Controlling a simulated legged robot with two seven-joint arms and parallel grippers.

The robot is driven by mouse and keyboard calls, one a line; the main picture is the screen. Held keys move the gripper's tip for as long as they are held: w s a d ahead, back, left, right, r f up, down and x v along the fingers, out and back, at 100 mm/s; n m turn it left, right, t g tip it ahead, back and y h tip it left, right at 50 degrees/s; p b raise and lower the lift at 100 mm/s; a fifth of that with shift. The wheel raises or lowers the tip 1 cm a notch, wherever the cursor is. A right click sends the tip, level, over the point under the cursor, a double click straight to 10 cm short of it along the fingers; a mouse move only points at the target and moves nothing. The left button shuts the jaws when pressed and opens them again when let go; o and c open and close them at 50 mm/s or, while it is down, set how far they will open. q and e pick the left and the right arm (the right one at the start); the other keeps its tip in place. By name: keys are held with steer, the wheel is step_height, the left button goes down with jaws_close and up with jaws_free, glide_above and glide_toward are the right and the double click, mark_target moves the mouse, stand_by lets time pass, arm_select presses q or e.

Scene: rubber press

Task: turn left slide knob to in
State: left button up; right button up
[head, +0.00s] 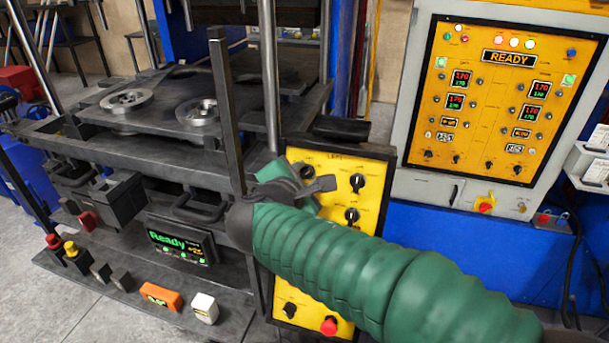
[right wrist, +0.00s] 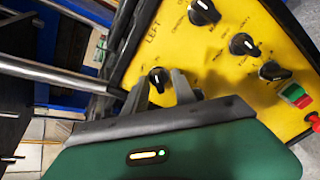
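The yellow control panel (head: 372,205) stands right of the press, and it fills the upper part of the right wrist view (right wrist: 225,85). It carries the word LEFT and several black knobs with white marks. One black knob (right wrist: 158,77) near that word shows between the fingertips of my right gripper (right wrist: 160,88). The fingers are spread, with gaps beside the knob; contact is not clear. In the head view, my right gripper (head: 312,186) is at the panel's upper left, close to a knob (head: 307,172). I cannot read which knob is the slide knob. My left gripper is not in view.
Other black knobs (head: 357,182) and a red button (head: 329,325) are on the same panel. A dark upright post (head: 226,110) stands just left of my gripper. The press (head: 150,130) is at left, and a READY panel (head: 500,100) is at right.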

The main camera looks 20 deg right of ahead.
steer(key=shift+r, duration=0.1)
steer(key=shift+s+a+r, duration=0.1)
steer(key=shift+s+a, duration=0.05)
steer(key=shift+s, duration=0.05)
steer(key=b+v, duration=0.1)
steer(key=v, duration=1.5)
steer(key=shift+a+b, duration=0.2)
steer(key=shift+b, duration=0.15)
steer(key=shift+s, duration=0.1)
